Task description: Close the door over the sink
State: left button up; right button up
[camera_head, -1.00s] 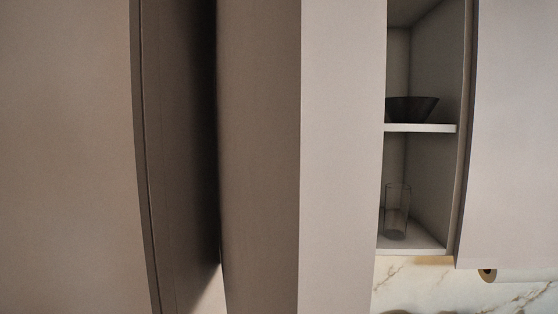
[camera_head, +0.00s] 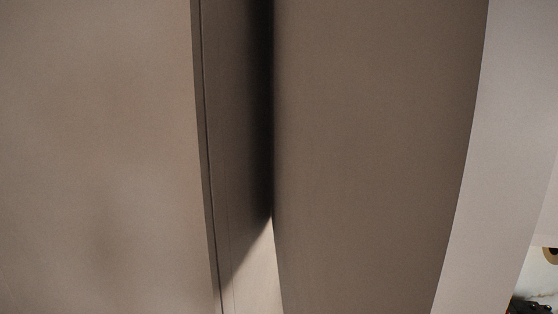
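A large brown-grey door-like panel (camera_head: 370,150) fills the middle of the head view, very close. A paler panel (camera_head: 490,180) adjoins it on the right. I cannot tell for certain which of them is the door over the sink, or how far it stands open. The sink and the inside of the cabinet do not show. Neither gripper is in view.
Another large flat panel (camera_head: 95,150) fills the left side. A dark, narrow recess (camera_head: 240,120) lies between it and the middle panel. At the lower right show part of a paper roll (camera_head: 551,256), pale backsplash (camera_head: 540,279) and dark items, cut off.

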aim_at(414, 143)
jog(key=z, duration=1.1)
jog(key=k, duration=1.3)
jog(key=u, duration=1.05)
